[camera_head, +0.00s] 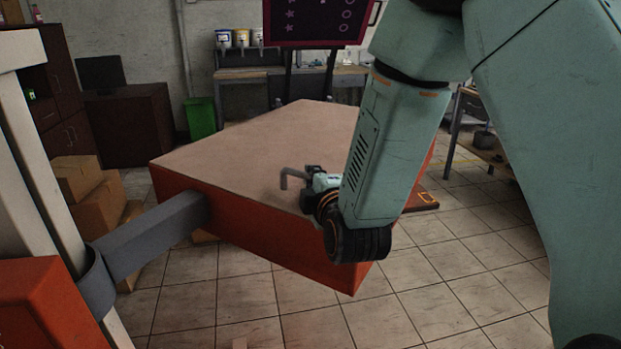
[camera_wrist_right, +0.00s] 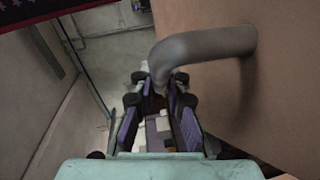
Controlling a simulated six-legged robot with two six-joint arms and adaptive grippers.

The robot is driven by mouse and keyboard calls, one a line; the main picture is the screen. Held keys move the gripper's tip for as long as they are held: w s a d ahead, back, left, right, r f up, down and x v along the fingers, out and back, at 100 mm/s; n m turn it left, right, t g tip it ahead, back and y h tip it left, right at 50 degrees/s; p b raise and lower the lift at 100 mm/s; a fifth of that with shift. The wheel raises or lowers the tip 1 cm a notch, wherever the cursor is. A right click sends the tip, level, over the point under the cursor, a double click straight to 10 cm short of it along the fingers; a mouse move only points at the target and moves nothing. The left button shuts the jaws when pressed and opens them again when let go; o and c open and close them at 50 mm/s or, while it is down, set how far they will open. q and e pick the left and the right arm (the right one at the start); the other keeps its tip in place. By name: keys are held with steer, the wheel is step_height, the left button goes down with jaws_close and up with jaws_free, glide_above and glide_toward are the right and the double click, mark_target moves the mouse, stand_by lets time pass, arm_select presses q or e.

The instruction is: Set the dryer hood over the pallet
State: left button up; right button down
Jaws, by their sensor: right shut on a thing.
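The dryer hood (camera_head: 270,140) is a big box with a tan top and orange-red sides, on a grey arm (camera_head: 150,240) from a column at left. A grey bent handle (camera_head: 290,174) stands on its top. My right gripper (camera_head: 309,180) is at this handle. In the right wrist view the handle (camera_wrist_right: 210,44) curves out of the tan surface and down between the purple-padded fingers of the gripper (camera_wrist_right: 158,100), which is shut on it. I cannot make out the pallet for certain; the hood hides much of what lies below. My left gripper is out of view.
A dark red flat piece with an orange outline (camera_head: 424,199) shows behind my right forearm. Cardboard boxes (camera_head: 95,195) are stacked at left. A green bin (camera_head: 200,117) and a workbench (camera_head: 245,85) stand at the back.

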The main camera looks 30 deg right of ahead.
steer(key=shift+s+f, duration=0.15)
steer(key=shift+f, duration=0.1)
